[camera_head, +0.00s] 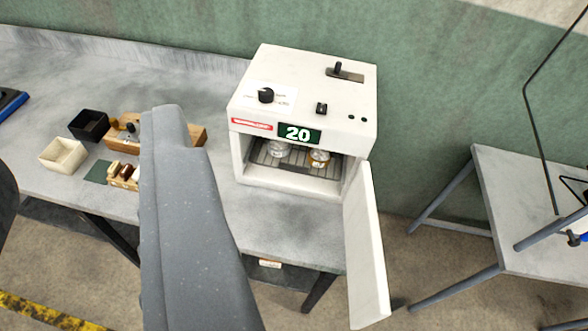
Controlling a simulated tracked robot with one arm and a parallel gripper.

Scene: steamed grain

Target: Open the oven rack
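The white oven (303,104) stands on the grey table right of the middle, with a display reading 20. Its door (366,250) hangs wide open at the right, past the table's front edge. The wire rack (289,164) shows inside the oven and does not visibly stick out. A whitish container (278,149) and a container with amber contents (319,158) are on the rack. A large grey part of my arm rises from the bottom, left of the oven. My gripper's fingers cannot be made out, nor whether they hold anything.
A black box (89,125), a cream box (63,155) and a wooden holder (192,134) with small items stand on the left of the table (262,225). A second grey table (530,195) is at the right. The tabletop before the oven is clear.

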